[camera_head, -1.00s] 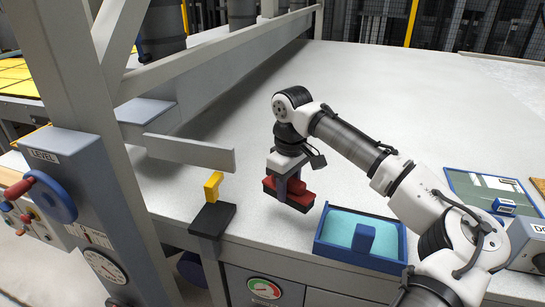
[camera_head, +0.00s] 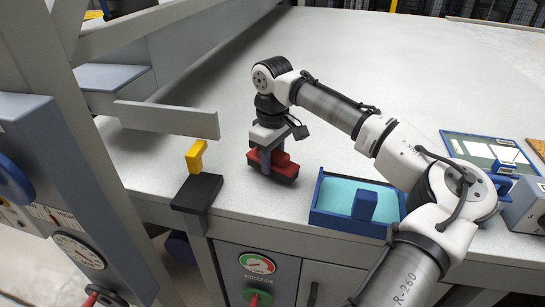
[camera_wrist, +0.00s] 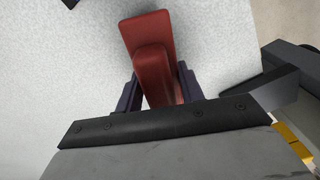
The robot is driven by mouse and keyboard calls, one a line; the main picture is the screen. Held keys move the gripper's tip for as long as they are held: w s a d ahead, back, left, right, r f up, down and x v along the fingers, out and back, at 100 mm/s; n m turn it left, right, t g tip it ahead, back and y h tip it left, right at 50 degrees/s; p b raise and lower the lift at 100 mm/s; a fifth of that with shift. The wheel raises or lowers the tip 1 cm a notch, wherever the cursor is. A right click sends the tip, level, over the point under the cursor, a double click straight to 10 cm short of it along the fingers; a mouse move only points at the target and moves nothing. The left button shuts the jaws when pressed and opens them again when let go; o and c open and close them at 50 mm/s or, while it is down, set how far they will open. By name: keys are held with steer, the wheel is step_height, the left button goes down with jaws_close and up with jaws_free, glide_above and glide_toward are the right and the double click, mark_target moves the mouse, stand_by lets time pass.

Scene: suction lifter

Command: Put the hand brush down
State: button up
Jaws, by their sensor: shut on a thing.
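The hand brush (camera_head: 285,167) has a red body and a dark underside. It is at the white table top, between the yellow-and-black stand and the blue tray. My gripper (camera_head: 266,158) points down and is shut on the brush. In the wrist view the red brush (camera_wrist: 148,38) sits between the two dark fingers of my gripper (camera_wrist: 160,90). The brush is very low over the table or touching it; I cannot tell which. Part of it is hidden behind my fingers.
A blue tray (camera_head: 320,215) with a teal inside stands right of the brush. A black stand (camera_head: 197,193) with a yellow block is left, below a grey bar (camera_head: 165,118). The table top (camera_head: 400,60) behind is largely clear.

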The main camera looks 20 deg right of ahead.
steer(key=shift+f, duration=0.7)
steer(key=shift+f, duration=0.15)
steer(key=o, duration=1)
step_height(320, 180, up, 14)
steer(key=shift+f+b, duration=0.1)
steer(key=shift+b, duration=0.6)
